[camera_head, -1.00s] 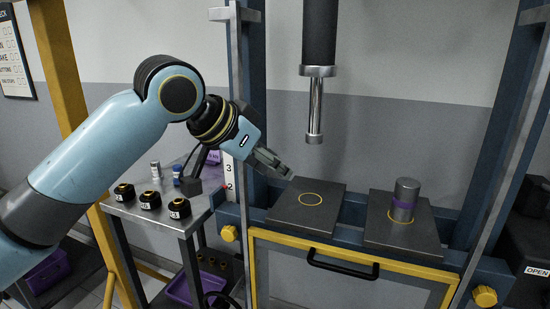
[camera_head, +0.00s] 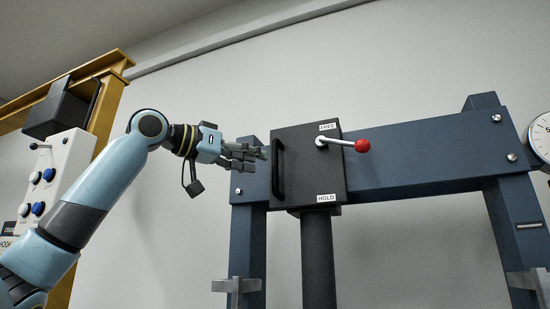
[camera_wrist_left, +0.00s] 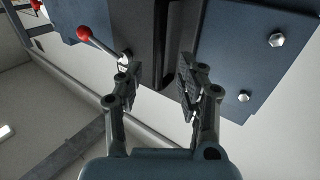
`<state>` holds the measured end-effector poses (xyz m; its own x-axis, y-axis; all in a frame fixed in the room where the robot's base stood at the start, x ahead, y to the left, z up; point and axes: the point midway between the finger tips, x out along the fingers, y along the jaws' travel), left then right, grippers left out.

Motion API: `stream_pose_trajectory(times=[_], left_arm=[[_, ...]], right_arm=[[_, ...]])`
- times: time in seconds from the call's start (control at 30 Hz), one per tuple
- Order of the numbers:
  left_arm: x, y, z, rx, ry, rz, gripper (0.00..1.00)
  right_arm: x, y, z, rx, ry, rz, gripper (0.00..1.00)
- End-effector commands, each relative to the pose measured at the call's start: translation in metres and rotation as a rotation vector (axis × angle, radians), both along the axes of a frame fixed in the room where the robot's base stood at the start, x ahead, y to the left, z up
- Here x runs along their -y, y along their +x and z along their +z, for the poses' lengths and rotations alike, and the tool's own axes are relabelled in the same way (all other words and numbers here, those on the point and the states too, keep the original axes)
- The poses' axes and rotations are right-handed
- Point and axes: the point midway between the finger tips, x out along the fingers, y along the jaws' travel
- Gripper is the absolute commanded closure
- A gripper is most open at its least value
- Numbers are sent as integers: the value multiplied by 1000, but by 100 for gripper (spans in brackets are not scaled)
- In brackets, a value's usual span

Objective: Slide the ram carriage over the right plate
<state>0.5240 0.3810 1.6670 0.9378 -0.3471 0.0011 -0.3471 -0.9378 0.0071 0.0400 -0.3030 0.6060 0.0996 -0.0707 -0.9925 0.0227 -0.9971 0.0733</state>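The ram carriage (camera_head: 308,170) is a dark box on the blue crossbeam, towards its left end, with the black ram column (camera_head: 318,255) hanging below. A black upright handle (camera_head: 278,170) is on its left side. A lever with a red knob (camera_head: 362,146) points right from a pivot just below the FREE label; HOLD is lower. My left gripper (camera_head: 256,158) is just left of the handle, fingers towards it. In the left wrist view the gripper (camera_wrist_left: 157,64) is open, with the handle (camera_wrist_left: 164,40) ahead between the fingers, apparently not gripped. The right plate and my right gripper are out of view.
The blue crossbeam (camera_head: 425,155) runs clear to the right of the carriage, with bolts at its ends. A round gauge (camera_head: 541,137) is at the right edge.

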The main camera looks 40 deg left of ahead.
Motion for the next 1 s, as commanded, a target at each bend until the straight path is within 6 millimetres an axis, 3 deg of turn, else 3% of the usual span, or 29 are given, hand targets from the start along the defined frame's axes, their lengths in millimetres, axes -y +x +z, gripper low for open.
stream_pose_trajectory(times=[0.03,0.3,0.7,1.0], left_arm=[[5,10,5,-2,-5,-6,62],[19,50,3,-2,-2,-2,62],[22,60,-1,-2,2,1,62],[22,60,-1,-2,2,1,98]], right_arm=[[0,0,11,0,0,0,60],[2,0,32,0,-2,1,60],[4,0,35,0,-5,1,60],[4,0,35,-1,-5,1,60]])
